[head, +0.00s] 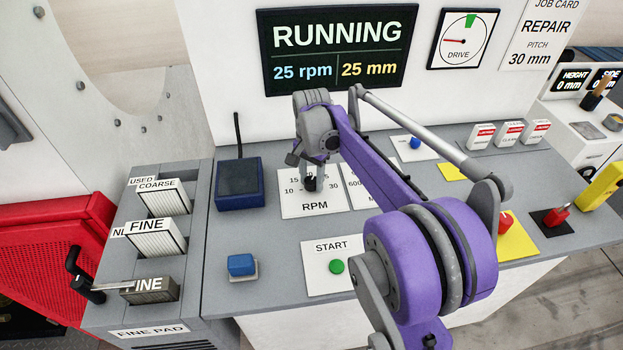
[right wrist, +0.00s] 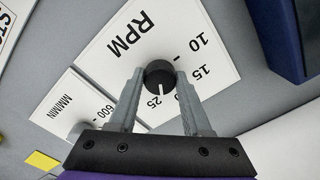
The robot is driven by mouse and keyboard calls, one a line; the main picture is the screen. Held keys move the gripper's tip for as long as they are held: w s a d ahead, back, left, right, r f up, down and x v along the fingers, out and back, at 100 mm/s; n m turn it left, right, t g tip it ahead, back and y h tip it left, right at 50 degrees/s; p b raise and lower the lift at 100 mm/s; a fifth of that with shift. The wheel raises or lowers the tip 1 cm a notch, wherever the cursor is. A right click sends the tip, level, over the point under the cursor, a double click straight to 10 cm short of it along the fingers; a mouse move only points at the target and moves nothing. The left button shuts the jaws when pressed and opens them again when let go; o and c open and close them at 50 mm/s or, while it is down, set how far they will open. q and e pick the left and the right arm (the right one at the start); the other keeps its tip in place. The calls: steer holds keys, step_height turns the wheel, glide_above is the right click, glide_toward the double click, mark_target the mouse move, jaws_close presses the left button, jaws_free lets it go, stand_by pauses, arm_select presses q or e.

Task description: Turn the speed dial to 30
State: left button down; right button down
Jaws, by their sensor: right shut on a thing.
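The black speed dial (right wrist: 159,71) sits on the white RPM card (right wrist: 123,39), and the card also shows in the head view (head: 297,206). Its white pointer line points close to the 25 mark. My right gripper (right wrist: 159,78) is shut on the dial, one finger on each side. In the head view my right gripper (head: 313,181) hides most of the dial and some of the scale. The wall screen (head: 338,50) reads RUNNING, 25 rpm and 25 mm. My left gripper is not in view.
The green START button (head: 337,266) and a blue block (head: 241,265) are nearer the front.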

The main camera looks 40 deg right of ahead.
mark_target(312, 180)
steer(key=m, duration=1.1)
steer(key=shift+m, duration=0.5)
steer(key=shift+c, duration=1.7)
jaws_free()
step_height(312, 180, up, 11)
steer(key=shift+f, duration=0.1)
